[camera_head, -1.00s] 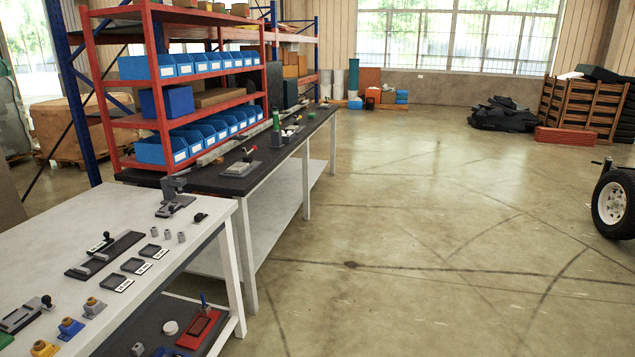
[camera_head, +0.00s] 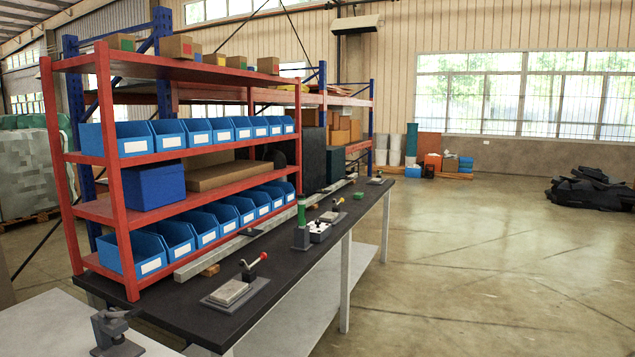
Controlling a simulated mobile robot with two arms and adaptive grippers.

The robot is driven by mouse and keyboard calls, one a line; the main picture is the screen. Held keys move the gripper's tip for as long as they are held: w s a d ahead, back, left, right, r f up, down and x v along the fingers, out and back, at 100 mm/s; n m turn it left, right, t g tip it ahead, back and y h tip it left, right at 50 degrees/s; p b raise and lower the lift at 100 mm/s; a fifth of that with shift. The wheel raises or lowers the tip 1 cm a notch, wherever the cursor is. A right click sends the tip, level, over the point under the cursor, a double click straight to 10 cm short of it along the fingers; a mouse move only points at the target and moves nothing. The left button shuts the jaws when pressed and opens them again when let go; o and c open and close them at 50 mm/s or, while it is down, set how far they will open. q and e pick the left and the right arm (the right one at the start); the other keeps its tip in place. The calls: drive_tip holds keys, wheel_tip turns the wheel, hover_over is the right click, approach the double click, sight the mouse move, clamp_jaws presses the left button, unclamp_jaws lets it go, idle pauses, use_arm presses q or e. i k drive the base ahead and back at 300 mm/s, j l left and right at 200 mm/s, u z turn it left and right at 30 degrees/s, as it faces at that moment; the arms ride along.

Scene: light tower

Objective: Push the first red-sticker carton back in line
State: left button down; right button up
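A row of small brown cartons stands on the top board of the red shelf rack (camera_head: 130,62). One carton with a red-looking sticker (camera_head: 174,46) is in the left half of the row and looks close to the front edge. A carton at the right end (camera_head: 266,65) also seems to have a red sticker. Between them are a carton with a yellow sticker (camera_head: 213,59) and one with a green sticker (camera_head: 236,62). A green-sticker carton (camera_head: 120,42) is at the left end. Neither gripper shows.
The rack stands on a dark workbench (camera_head: 200,318) holding a clamp fixture (camera_head: 234,290) and a green-topped tool (camera_head: 301,228). A light table (camera_head: 40,325) is at the lower left. The floor to the right (camera_head: 470,270) is open.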

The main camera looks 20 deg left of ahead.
sight(180, 46)
drive_tip(key=i+u, duration=0.2)
drive_tip(key=i, duration=0.25)
drive_tip(key=i+l+u, duration=0.25)
drive_tip(key=i, duration=0.25)
drive_tip(key=i+l+u, duration=0.2)
drive_tip(key=i, duration=0.25)
drive_tip(key=i+l+u, duration=0.2)
drive_tip(key=i, duration=0.2)
